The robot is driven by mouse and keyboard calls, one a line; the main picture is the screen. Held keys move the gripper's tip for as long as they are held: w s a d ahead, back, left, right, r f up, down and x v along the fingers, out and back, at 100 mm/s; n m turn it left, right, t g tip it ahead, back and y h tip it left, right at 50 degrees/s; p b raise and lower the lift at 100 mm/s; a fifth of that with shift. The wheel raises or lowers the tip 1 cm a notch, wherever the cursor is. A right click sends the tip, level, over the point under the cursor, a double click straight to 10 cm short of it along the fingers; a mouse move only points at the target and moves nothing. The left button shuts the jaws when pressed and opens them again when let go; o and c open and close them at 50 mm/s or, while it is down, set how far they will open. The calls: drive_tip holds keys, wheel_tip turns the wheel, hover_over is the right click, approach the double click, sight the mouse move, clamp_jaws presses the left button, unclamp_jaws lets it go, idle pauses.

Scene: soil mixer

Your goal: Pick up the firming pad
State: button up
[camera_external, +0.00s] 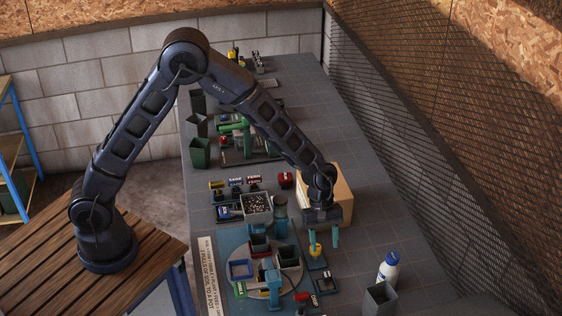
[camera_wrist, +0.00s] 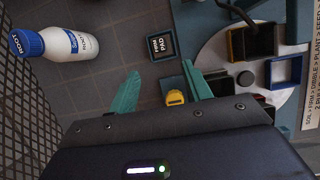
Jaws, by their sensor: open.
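A yellow-topped piece (camera_external: 316,250), probably the firming pad's grip, stands on a blue base between my gripper and the round turntable. It also shows in the wrist view as a yellow knob (camera_wrist: 175,98), low between the two fingers. In the wrist view my gripper (camera_wrist: 160,70) frames the yellow knob, nearer the right finger. The pad's underside is hidden.
A white bottle with a blue cap (camera_external: 389,269) and a grey bin (camera_external: 379,299) stand to the right. A round turntable (camera_external: 245,283) with small pots lies left. A cardboard box (camera_external: 343,196) stands close behind my gripper. The bench's right side is mostly clear.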

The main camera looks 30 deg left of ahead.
sight(327, 274)
drive_tip(key=x, duration=0.8)
drive_tip(key=shift+s+d+r, duration=0.25)
drive_tip(key=shift+s+d, duration=0.1)
drive_tip(key=shift+d, duration=0.05)
drive_tip(key=shift+x, duration=2.7)
drive_tip(key=shift+w+a+f, duration=0.1)
drive_tip(key=shift+w+a, duration=0.1)
drive_tip(key=c, duration=0.8)
